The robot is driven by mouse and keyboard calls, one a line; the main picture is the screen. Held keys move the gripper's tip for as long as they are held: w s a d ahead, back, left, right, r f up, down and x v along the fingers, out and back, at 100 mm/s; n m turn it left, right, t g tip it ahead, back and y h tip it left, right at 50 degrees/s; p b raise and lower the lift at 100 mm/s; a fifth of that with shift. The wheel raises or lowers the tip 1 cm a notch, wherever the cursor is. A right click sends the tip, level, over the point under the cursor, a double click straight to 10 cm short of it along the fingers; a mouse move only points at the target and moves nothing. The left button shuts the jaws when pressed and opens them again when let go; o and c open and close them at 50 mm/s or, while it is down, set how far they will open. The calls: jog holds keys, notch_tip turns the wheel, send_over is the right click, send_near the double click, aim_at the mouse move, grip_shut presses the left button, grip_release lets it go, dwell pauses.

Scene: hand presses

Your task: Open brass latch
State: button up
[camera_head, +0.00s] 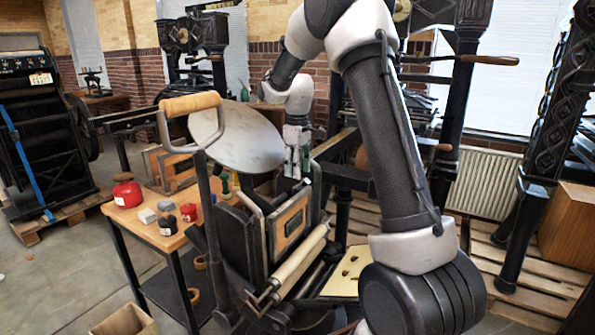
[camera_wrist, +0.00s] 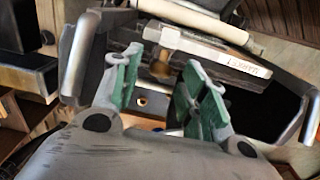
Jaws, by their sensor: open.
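My gripper (camera_head: 297,168) is above the framed front part of a hand press in the head view, pointing down. In the wrist view my gripper (camera_wrist: 164,85) is open, its green-padded fingers apart. A small brass-coloured piece (camera_wrist: 160,69) shows between the fingertips, below a pale labelled bar (camera_wrist: 210,62); it looks like the latch, but its exact shape is blurred. I cannot tell whether the fingers touch it. In the head view the latch cannot be made out.
The press has a round metal disc (camera_head: 240,138), a wooden-handled lever (camera_head: 190,103) and pale rollers (camera_head: 300,258). A wooden side table (camera_head: 150,215) holds red tins and small blocks. Curved metal bars (camera_wrist: 82,50) flank the gripper closely. Open floor lies at the left.

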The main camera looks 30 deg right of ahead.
jog(key=shift+f, duration=0.6)
jog(key=shift+c, duration=0.3)
grip_shut()
jog(key=shift+w+a+g+h, duration=0.25)
jog(key=shift+g+h, duration=0.15)
jog(key=shift+g, duration=0.2)
jog(key=shift+d, duration=0.1)
jog(key=shift+o, duration=0.3)
grip_release()
